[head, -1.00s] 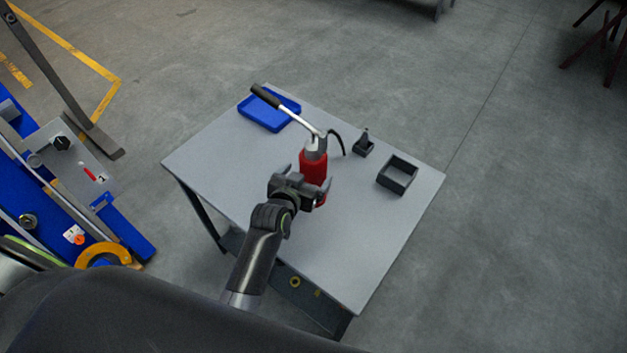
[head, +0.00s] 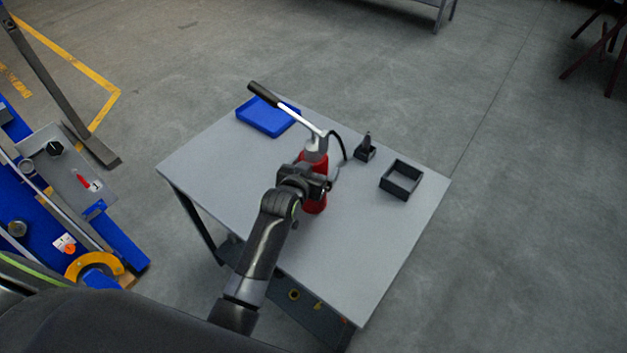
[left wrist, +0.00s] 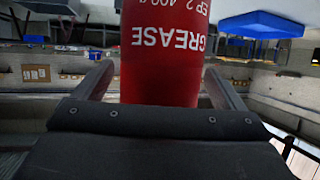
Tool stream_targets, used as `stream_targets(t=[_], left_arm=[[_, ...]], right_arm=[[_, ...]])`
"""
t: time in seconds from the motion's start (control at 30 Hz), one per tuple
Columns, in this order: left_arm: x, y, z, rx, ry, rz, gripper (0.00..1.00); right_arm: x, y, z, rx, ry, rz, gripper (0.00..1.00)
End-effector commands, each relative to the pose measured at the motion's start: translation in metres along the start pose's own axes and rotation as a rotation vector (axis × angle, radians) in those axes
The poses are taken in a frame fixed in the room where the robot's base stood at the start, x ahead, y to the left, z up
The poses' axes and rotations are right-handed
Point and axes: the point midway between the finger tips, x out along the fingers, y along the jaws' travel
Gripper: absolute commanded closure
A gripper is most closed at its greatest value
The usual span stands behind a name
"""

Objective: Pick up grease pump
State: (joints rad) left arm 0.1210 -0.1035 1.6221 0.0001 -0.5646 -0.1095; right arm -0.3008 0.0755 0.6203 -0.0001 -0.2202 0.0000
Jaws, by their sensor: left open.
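The grease pump (head: 316,200) is a red cylinder with a grey top, a long lever with a black grip, and a black hose. It stands upright on the grey table (head: 230,175). My left gripper (head: 322,172) is at its near side, with the fingers around the red body. In the left wrist view the red body (left wrist: 162,60), lettered GREASE and upside down, fills the space between the two spread fingers of the left gripper (left wrist: 160,85). The jaws are open, with the body between them. My right gripper is not in view.
A blue tray (head: 250,126) lies at the table's back left. A small dark holder (head: 364,153) and an open black box (head: 385,181) are right of the pump. Blue machinery (head: 118,240) stands on the left. The table's front part is clear.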

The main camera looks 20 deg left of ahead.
Motion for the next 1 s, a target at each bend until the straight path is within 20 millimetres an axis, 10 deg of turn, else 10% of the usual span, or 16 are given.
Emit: stream_targets(t=[0.77, 1.0], left_arm=[[-0.0003, 0.0, 0.0, 0.0, 0.0, 0.0, 0.98], [-0.0006, 0.0002, -0.0057, 0.0, 0.013, 0.0, 1.0]], right_arm=[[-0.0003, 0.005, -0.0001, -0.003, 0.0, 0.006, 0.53], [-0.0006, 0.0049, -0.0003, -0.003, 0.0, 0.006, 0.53]])
